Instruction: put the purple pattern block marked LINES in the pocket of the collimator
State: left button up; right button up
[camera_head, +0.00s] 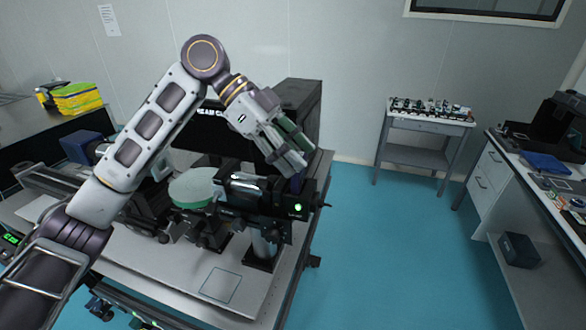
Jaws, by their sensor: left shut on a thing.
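My left gripper (296,163) reaches in from the left and points down over the right end of the collimator (255,195). It is shut on the purple pattern block (298,183), of which only a small dark purple part shows below the fingertips. The LINES mark cannot be seen. The collimator is a black horizontal instrument on a post, with a lit green lamp near its right end. Its pocket is hidden or too small to make out, and I cannot tell whether the block touches it. My right gripper is not in view.
A pale green disc (192,188) stands left of the collimator on the optical table (185,280). A black panel with partly hidden lettering (212,113) stands behind. A small grey side table (428,122) and a white bench (490,170) stand right, across clear blue floor.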

pick_arm(q)
jog(key=shift+f, duration=1.85)
jog(key=o, duration=0.8)
jog(key=shift+f, duration=0.1)
jog(key=o, duration=0.3)
jog(key=shift+o, duration=0.2)
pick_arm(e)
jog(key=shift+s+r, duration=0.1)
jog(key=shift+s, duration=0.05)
